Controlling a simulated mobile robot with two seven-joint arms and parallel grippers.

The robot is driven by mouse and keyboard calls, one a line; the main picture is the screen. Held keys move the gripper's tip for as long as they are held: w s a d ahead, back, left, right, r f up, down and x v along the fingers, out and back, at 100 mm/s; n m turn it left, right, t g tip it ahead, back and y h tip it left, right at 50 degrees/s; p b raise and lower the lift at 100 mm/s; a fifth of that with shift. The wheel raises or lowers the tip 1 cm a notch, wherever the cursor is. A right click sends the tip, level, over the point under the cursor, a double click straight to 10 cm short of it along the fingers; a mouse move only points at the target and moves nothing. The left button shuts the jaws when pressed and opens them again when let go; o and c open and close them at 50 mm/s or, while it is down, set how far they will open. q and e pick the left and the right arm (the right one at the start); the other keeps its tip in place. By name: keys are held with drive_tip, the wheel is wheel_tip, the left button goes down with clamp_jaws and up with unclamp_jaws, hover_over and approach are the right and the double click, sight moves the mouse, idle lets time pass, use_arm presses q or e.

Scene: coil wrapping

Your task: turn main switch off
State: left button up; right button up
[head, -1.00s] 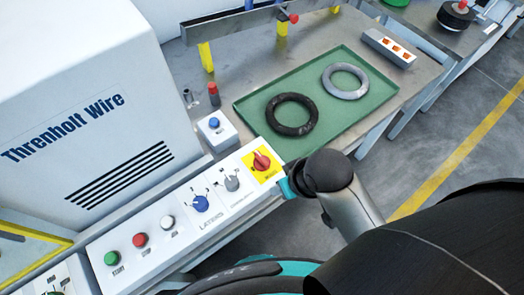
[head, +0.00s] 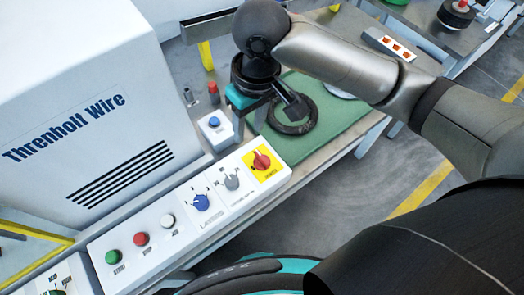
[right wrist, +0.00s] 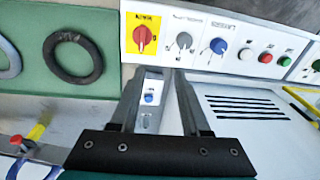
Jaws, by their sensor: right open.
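The main switch is a red rotary knob (head: 261,160) on a yellow plate at the right end of the white control panel in the head view. It also shows in the right wrist view as a red knob (right wrist: 142,38) on yellow, beyond the fingertips and left of their middle. My right gripper (head: 250,128) hangs behind the panel, over the bench near the green tray. Its two fingers (right wrist: 158,78) are apart with nothing between them, in line with a small blue-button box beyond. It is apart from the knob. My left gripper is not seen.
Beside the red knob on the panel (head: 185,222) are a grey selector (head: 232,182), a blue selector (head: 200,202) and several push buttons. The blue-button box (head: 216,127) stands close to my right gripper. The green tray (head: 345,118) holds a black ring (right wrist: 73,77) and a grey ring.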

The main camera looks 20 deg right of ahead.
sight(262, 157)
drive_tip(key=shift+m+h, duration=0.3)
drive_tip(key=shift+h, duration=0.3)
drive_tip(key=d+f+b, duration=0.1)
drive_tip(key=f, duration=0.3)
drive_tip(key=f+b, duration=0.2)
drive_tip(key=f, duration=0.3)
drive_tip(key=d+f+b, duration=0.1)
drive_tip(key=f, duration=0.3)
drive_tip(key=shift+w+d+f, duration=0.2)
drive_tip(key=shift+d, duration=0.15)
drive_tip(key=shift+c, duration=0.3)
clamp_jaws()
